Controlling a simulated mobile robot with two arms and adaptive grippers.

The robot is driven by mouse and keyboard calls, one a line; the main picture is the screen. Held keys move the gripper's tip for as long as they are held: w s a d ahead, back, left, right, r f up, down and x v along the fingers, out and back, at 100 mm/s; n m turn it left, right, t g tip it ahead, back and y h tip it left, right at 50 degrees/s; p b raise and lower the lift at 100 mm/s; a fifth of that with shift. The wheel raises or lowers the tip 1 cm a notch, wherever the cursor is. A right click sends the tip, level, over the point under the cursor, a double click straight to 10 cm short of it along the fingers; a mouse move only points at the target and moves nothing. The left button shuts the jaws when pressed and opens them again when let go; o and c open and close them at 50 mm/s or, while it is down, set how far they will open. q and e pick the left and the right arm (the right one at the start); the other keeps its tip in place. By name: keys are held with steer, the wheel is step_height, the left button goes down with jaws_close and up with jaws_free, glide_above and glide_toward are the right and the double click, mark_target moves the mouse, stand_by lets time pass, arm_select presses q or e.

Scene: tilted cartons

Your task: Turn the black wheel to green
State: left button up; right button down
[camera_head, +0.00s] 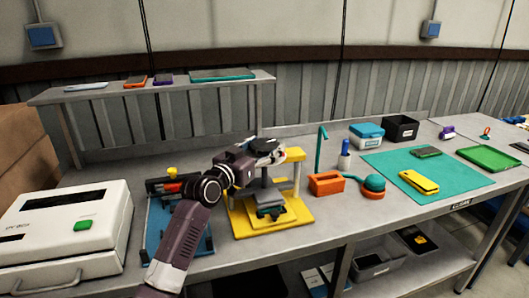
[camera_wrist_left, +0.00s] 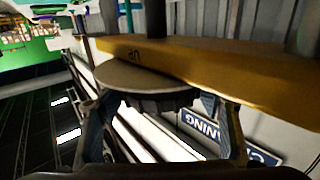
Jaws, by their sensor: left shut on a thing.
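The yellow press (camera_head: 296,155) stands on the table with a yellow base and posts. My left gripper (camera_head: 268,152) is at the top of the press, in front of its upper yellow bar, and hides what it holds there. In the left wrist view, a round wheel (camera_wrist_left: 150,82) with a pale flat face and dark rim sits against the yellow bar (camera_wrist_left: 215,68). My left gripper's fingers (camera_wrist_left: 163,108) are on both sides of the wheel, shut on it. No green mark shows on the wheel. My right gripper is not in view.
A blue fixture (camera_head: 203,243) stands left of the press, beside my arm. A white box (camera_head: 65,235) is farther left. An orange bin (camera_head: 326,183) with a green post is close on the right. A teal mat (camera_head: 395,165) lies farther right. A raised shelf (camera_head: 215,82) is behind.

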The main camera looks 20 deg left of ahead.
arm_select(q)
steer(key=shift+r, duration=0.1)
steer(key=o, duration=1.2)
steer(key=shift+c, duration=0.2)
steer(key=shift+s+a, duration=0.1)
steer(key=shift+s, duration=0.2)
steer(key=v, duration=1.1)
steer(key=shift+s, duration=0.2)
steer(key=shift+a, duration=0.1)
